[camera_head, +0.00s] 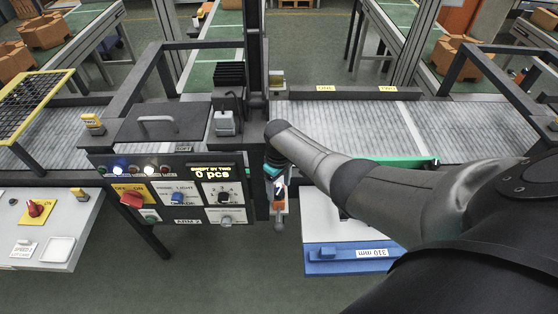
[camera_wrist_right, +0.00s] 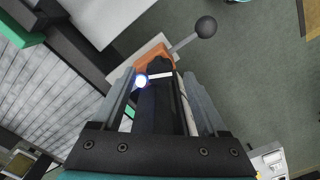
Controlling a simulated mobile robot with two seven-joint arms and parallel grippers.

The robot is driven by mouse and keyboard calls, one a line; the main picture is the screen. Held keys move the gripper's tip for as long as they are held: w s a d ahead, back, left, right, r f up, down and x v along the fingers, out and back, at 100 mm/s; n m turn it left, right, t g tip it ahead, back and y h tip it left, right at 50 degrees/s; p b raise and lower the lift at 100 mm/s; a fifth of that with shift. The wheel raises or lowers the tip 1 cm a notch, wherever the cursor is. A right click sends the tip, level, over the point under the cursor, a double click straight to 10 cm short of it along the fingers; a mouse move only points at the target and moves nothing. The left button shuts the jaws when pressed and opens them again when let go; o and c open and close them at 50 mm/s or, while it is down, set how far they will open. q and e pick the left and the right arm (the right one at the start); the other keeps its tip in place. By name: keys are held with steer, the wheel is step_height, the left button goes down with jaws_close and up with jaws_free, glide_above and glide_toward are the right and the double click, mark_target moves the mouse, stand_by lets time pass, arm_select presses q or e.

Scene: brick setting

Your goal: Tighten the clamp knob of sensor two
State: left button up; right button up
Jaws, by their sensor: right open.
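My right gripper (camera_head: 278,190) reaches down beside the right end of the control panel (camera_head: 170,190). In the right wrist view its two fingers (camera_wrist_right: 158,78) are apart, one on each side of a dark part with a small bright light. An orange part (camera_wrist_right: 155,58) lies just beyond the fingertips, and a metal rod with a black ball (camera_wrist_right: 206,27) sticks out from it. Orange also shows below the gripper in the head view (camera_head: 280,207). I cannot tell whether the fingers touch the dark part. Yellow labels, one seemingly "TWO" (camera_head: 387,89), sit on the far conveyor rail. I cannot identify sensor two's clamp knob for sure.
A conveyor (camera_head: 460,135) runs behind my right arm. A blue-edged tray (camera_head: 352,262) marked "310 mm" lies below the arm. A side table (camera_head: 60,255) with a red knob (camera_head: 36,208) stands at left. Dark frame posts rise behind the panel.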

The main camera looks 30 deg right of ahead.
mark_target(279, 191)
step_height(279, 191, up, 14)
steer(key=shift+r, duration=0.15)
stand_by(0.5)
stand_by(0.3)
